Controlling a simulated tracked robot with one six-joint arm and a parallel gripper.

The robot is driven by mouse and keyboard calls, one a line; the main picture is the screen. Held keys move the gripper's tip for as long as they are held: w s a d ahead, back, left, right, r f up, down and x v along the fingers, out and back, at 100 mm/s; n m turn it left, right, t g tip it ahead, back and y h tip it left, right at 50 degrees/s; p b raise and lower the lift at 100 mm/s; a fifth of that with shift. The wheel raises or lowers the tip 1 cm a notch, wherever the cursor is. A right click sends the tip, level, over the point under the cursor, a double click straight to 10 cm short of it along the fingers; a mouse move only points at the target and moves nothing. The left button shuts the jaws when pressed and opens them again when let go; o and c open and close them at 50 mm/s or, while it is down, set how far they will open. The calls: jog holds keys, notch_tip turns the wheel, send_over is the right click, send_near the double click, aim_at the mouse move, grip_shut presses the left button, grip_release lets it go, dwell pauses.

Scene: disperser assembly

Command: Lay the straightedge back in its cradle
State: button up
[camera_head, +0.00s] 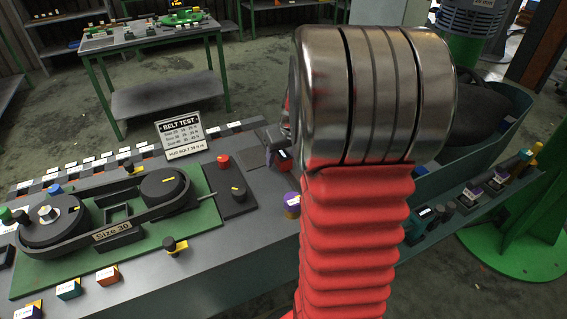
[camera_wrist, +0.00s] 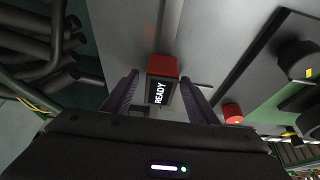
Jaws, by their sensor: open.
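I cannot make out the straightedge or its cradle in either view. My gripper (camera_wrist: 160,92) is open in the wrist view, its two dark fingers spread with nothing held between them. In the head view my red and steel arm covers the middle of the bench and hides my gripper.
The grey bench (camera_head: 262,232) carries a belt rig marked Size 30 (camera_head: 112,231), a BELT TEST sign (camera_head: 180,135), a red button (camera_head: 223,160) and several small coloured blocks. A green-legged table (camera_head: 150,38) stands behind.

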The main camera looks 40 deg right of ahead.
dwell(0.4)
grip_shut()
dwell(0.5)
